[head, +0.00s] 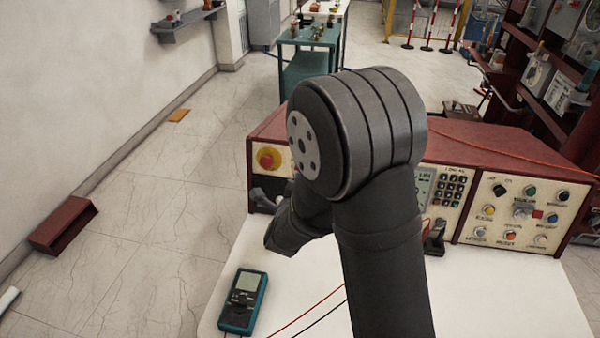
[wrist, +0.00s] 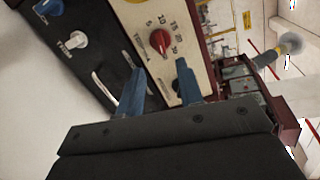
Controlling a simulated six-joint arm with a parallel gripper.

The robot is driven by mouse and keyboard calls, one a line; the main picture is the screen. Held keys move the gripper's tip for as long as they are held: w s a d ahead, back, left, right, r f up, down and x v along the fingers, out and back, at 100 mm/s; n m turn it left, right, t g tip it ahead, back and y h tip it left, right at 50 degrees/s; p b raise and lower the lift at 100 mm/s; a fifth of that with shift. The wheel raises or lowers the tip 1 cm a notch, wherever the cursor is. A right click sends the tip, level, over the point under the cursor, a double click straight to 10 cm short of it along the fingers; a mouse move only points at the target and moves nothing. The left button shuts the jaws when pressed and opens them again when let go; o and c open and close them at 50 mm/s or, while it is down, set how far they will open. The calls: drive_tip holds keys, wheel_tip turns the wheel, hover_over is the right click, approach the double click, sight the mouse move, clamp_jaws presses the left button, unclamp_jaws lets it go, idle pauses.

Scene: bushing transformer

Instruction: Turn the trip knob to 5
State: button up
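In the wrist view a red knob (wrist: 160,42) sits on a cream panel, with a scale of numbers around it.
Beside the cream panel is a black panel with a white knob (wrist: 75,40), a blue knob (wrist: 47,7) and a silver handle (wrist: 103,92). A red button (head: 268,158) is at the console's left. A multimeter (head: 243,300) with leads lies on the white table (head: 500,305).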

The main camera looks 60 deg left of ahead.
drive_tip(key=x, duration=0.8)
drive_tip(key=shift+w+a, duration=0.2)
clamp_jaws()
